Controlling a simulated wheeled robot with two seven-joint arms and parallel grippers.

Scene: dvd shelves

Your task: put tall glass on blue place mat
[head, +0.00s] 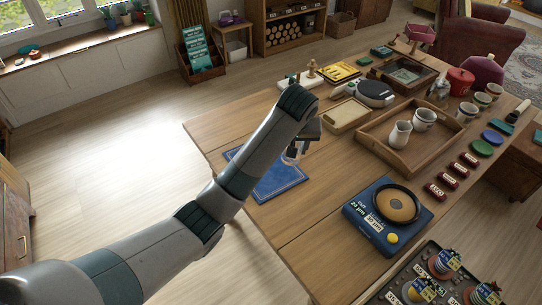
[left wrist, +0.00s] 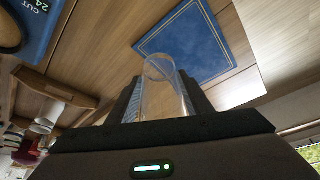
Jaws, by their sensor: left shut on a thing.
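The blue place mat (head: 278,181) lies flat near the table's left edge, partly hidden by my left arm. It also shows in the left wrist view (left wrist: 196,40), with a thin gold border line. My left gripper (head: 300,144) is above the mat's right side and shut on the clear tall glass (head: 292,154). In the left wrist view the glass (left wrist: 163,92) stands between the fingers, and its far end overlaps the mat's edge in the picture. I cannot tell whether the glass touches the mat. My right gripper is not in view.
A wooden tray (head: 393,158) with a white jug (head: 399,135) and cups stands to the right. A blue boxed device with a round tan disc (head: 396,207) lies at front right. A small wooden tray (head: 346,117) sits behind the gripper.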

